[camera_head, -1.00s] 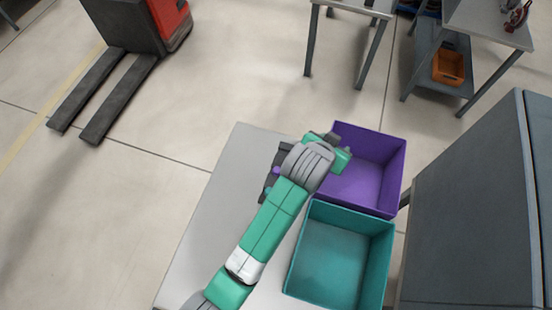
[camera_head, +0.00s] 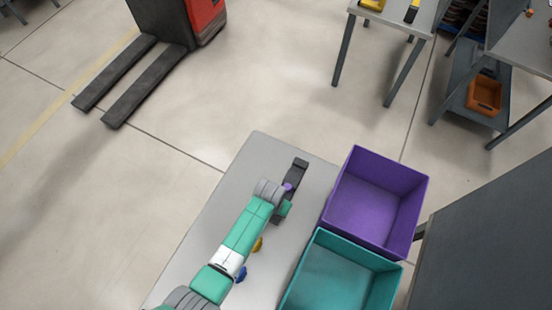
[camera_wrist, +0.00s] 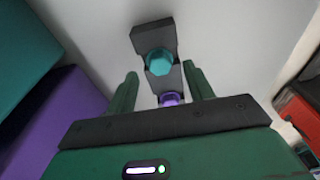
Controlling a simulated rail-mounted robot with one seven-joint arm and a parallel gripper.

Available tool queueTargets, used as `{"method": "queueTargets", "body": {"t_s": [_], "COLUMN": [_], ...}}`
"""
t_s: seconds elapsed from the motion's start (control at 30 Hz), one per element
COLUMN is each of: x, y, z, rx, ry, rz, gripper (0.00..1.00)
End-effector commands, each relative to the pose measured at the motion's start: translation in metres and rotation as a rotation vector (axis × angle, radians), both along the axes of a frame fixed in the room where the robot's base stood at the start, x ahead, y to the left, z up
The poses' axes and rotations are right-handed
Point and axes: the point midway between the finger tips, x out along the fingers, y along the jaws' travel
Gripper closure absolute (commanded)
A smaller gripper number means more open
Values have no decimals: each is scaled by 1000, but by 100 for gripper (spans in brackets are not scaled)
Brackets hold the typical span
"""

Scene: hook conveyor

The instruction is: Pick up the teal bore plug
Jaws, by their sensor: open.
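The teal bore plug (camera_wrist: 159,62) sits in a dark holder (camera_wrist: 150,36) in the wrist view, beyond a purple plug (camera_wrist: 170,99). My gripper (camera_wrist: 160,70) is open, its two green fingers apart and empty. In the picture, the teal plug lies between and slightly past the fingertips; I cannot tell the height gap.
The holder stands on a light grey table (camera_head: 215,225). A yellow piece (camera_head: 257,244) and a blue piece (camera_head: 241,273) lie near my arm. A purple bin (camera_head: 370,205) and a teal bin (camera_head: 345,270) stand on the right. The table's left side is clear.

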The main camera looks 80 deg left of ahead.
Motion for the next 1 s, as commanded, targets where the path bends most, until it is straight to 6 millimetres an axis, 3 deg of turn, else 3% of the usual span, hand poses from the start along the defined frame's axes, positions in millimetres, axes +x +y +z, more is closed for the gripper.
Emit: {"method": "queueTargets", "body": {"t_s": [0.13, 0.4, 0.6, 0.87, 1.0], "x": [3, 3, 3, 4, 4], "y": [3, 3, 3, 3, 4], "z": [-23, -26, -26, -25, -11], "rx": [0, 2, 2, 2, 3], "ry": [0, -1, -1, -2, -4], "rz": [1, 0, 0, -1, 0], "gripper": [48, 48, 87, 88, 88]}}
